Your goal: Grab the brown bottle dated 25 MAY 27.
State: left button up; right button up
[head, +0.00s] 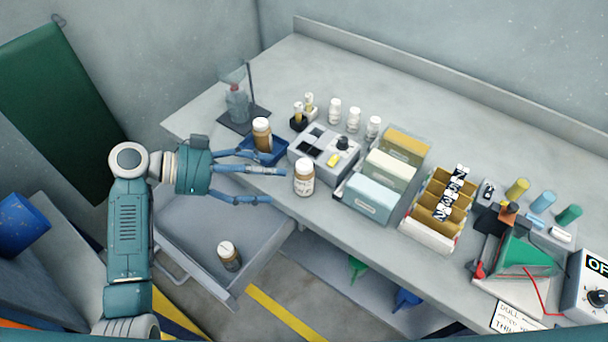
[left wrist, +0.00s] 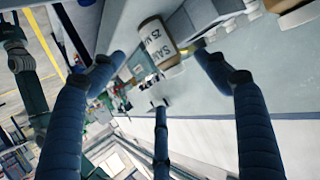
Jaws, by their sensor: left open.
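My left gripper is open and empty. A second brown bottle (head: 262,136) stands in a blue tray (head: 279,156). A third (head: 229,256) stands in the open drawer (head: 196,232). The dates on these two are unreadable. My right gripper is not in view.
A grey device (head: 318,143) stands behind the nearest bottle. Card boxes (head: 368,197) stand to its right. White bottles (head: 354,119) and a stand with a flask (head: 238,105) are further back. The drawer juts out below my left arm.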

aim_at(296, 177)
pick_arm(q)
jog(key=shift+d+f, duration=0.2)
jog(key=shift+d, duration=1)
jog(key=p+x, duration=0.2)
jog(key=x, duration=0.1)
jog(key=p+x, duration=0.1)
jog(key=shift+w+d+f, duration=0.25)
jog(key=shift+w+f, duration=0.05)
jog(key=shift+w, duration=0.05)
jog(key=shift+d+f, duration=0.3)
jog(key=shift+d, duration=0.1)
jog(key=shift+w+a, duration=0.1)
jog(key=c, duration=1.3)
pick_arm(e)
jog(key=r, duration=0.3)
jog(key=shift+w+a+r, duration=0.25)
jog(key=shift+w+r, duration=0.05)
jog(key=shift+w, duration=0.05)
pick_arm(q)
jog(key=shift+c, duration=0.2)
